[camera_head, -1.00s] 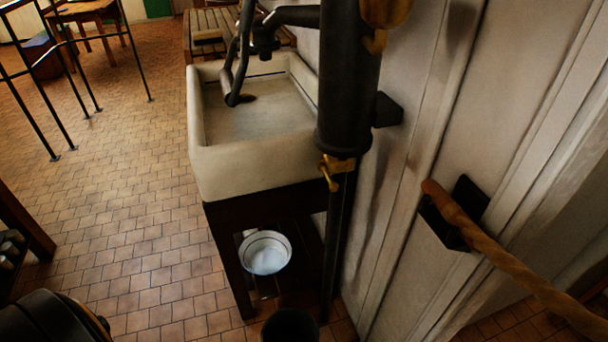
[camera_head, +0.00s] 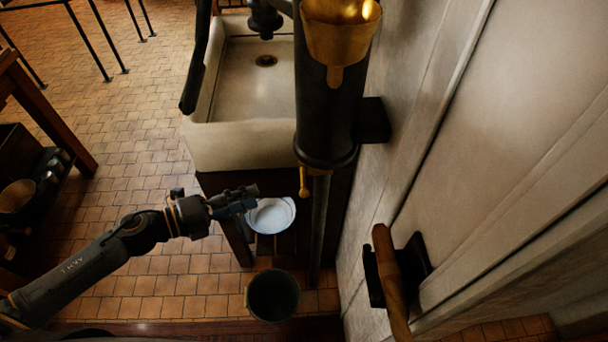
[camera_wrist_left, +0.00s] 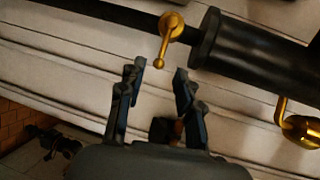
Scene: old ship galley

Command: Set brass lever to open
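The small brass lever (camera_head: 303,183) hangs below the lower end of the black upright cylinder (camera_head: 325,110), pointing down in the head view. The left wrist view shows the lever (camera_wrist_left: 168,42) with a round hub and a ball at its tip. My left gripper (camera_head: 250,196) is left of the lever in the head view, apart from it. In the left wrist view the left gripper (camera_wrist_left: 160,70) is open and empty, with the lever's ball tip just beyond the gap between its fingertips. My right gripper is not in view.
A stone sink (camera_head: 245,140) stands behind the cylinder, with a white basin (camera_head: 271,215) below. A dark bucket (camera_head: 273,296) is on the floor. A brass cup (camera_head: 341,35) is on the cylinder's upper part. A wooden bar (camera_head: 390,275) is on the wall at right.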

